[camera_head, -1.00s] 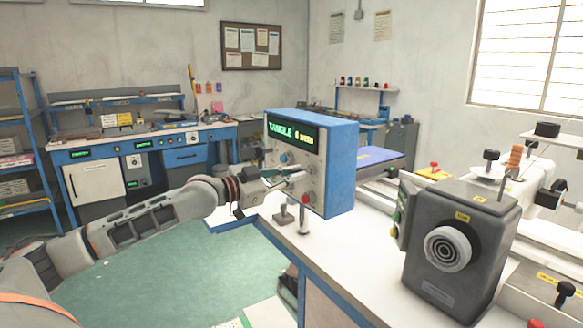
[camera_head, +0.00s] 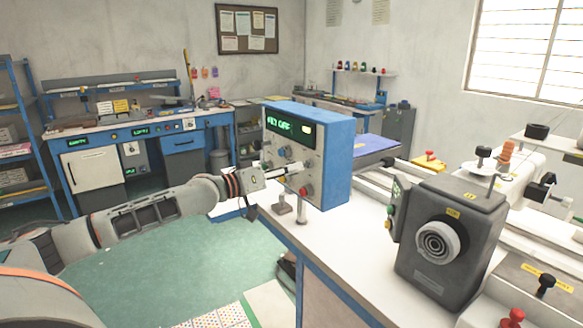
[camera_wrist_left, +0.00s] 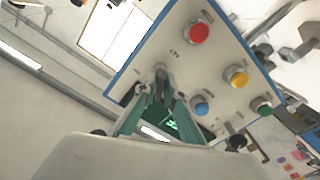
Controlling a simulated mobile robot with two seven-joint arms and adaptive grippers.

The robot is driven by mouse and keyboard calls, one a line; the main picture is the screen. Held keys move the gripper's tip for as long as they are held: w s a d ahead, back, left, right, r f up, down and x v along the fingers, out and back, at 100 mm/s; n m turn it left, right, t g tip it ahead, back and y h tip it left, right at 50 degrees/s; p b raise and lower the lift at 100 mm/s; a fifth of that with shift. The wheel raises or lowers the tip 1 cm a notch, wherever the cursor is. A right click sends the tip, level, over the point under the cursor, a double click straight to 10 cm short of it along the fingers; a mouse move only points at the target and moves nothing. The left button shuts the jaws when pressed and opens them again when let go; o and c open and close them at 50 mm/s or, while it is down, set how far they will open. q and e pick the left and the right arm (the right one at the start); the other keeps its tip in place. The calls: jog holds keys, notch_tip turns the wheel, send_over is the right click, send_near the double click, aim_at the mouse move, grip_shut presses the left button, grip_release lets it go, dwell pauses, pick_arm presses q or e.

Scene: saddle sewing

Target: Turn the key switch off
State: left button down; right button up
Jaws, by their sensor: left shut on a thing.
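The control box (camera_head: 335,160) has a blue casing and a pale front panel with a lit green display (camera_head: 290,128). My left gripper (camera_head: 291,170) is at this panel, left of the red button (camera_head: 306,192). In the left wrist view my left gripper (camera_wrist_left: 159,92) has its two green-grey fingers closed in around the small grey key switch (camera_wrist_left: 160,74). The fingertips partly hide the key, and its exact angle is hard to read. My right gripper is not in view.
Close by on the panel are a red button (camera_wrist_left: 200,32), a yellow button (camera_wrist_left: 236,76), a blue button (camera_wrist_left: 201,106) and a green button (camera_wrist_left: 263,106). A dark machine head (camera_head: 452,245) stands to the right on the white table. A small metal post (camera_head: 301,208) stands below the box.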

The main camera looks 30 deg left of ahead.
pick_arm(q)
jog(key=shift+n, duration=1.6)
jog(key=c, duration=2.2)
grip_release()
jog(key=shift+c, duration=0.2)
jog(key=v, duration=1.2)
